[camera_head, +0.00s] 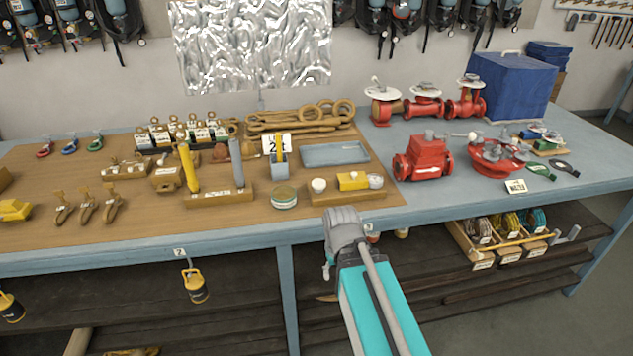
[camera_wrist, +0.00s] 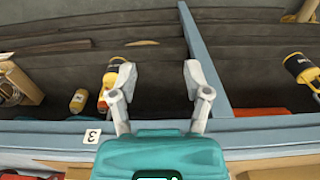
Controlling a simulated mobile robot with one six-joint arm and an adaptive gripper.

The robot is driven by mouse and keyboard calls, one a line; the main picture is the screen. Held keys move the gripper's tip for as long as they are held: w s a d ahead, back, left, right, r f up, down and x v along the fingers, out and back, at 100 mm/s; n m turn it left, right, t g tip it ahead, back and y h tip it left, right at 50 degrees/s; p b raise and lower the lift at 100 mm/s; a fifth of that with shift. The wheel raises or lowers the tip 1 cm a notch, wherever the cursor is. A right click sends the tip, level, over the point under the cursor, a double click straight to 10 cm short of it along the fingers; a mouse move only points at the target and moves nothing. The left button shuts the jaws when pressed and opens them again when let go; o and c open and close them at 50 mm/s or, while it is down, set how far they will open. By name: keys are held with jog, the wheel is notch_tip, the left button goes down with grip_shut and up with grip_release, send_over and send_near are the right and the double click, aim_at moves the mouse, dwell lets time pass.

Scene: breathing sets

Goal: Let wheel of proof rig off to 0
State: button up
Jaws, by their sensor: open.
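Several red valve bodies with round handwheels stand on the right part of the bench in the head view. They include a left one with a pale wheel (camera_head: 383,91), a middle one (camera_head: 424,88) and a right one (camera_head: 470,80). A red body with a broad round top (camera_head: 497,155) sits nearer the front. I cannot tell which of these is the proof rig, and no scale reading is legible. My gripper (camera_wrist: 158,76) is open and empty in the wrist view, in front of the bench's front edge and away from the valves. My arm hides part of that edge in the head view.
The bench (camera_head: 240,232) carries tools, a blue-grey tray (camera_head: 335,153) and a wooden stand with yellow and grey cylinders (camera_head: 220,197). A blue box (camera_head: 512,85) stands behind the valves. Yellow canisters (camera_head: 195,285) hang below. Coils lie in a crate (camera_head: 471,250) under the bench.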

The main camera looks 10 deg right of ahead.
jog(key=o, duration=0.4)
jog(key=shift+w+r+p, duration=0.3)
jog(key=shift+c, duration=0.2)
notch_tip(320, 180, up, 22)
jog(key=m+p, duration=2.2)
jog(key=m, duration=0.5)
send_over(319, 182)
jog(key=shift+f, duration=0.1)
jog(key=shift+f+b, duration=0.2)
jog(key=shift+b, duration=0.1)
notch_tip(319, 182, down, 13)
jog(key=b, duration=1.3)
jog(key=shift+f, duration=0.2)
jog(key=shift+c, duration=0.3)
jog(key=c, duration=1.1)
